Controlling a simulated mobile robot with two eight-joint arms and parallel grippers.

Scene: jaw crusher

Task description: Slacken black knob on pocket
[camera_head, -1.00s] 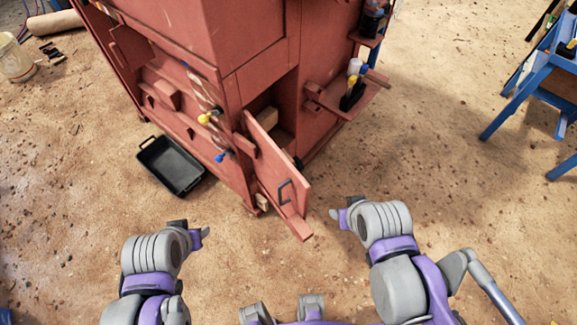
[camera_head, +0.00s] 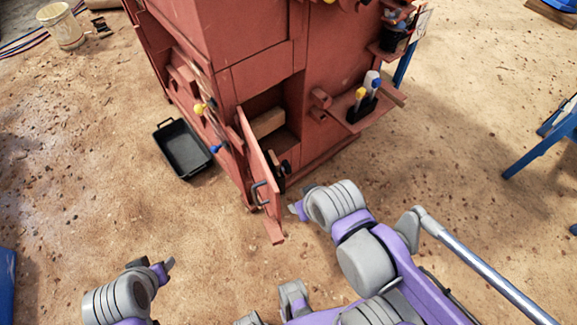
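The red machine has an open pocket (camera_head: 268,122) low on its front, with a pale block (camera_head: 267,122) inside. A hinged red door (camera_head: 259,165) with a dark handle (camera_head: 260,193) stands open at the pocket. A small black knob (camera_head: 286,167) shows just right of the door, at the pocket's lower edge; its mounting is partly hidden. My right gripper (camera_head: 297,209) is in front of and below the knob, apart from it. My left gripper (camera_head: 168,266) is low at left over bare ground, away from the machine. Neither gripper's finger gap shows clearly.
A black tray (camera_head: 184,148) lies on the ground left of the machine. Yellow (camera_head: 200,108) and blue (camera_head: 215,149) knobs stick out of its left side. A side shelf (camera_head: 372,112) holds handled tools. A blue stand (camera_head: 541,150) is at right. The sandy ground in front is clear.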

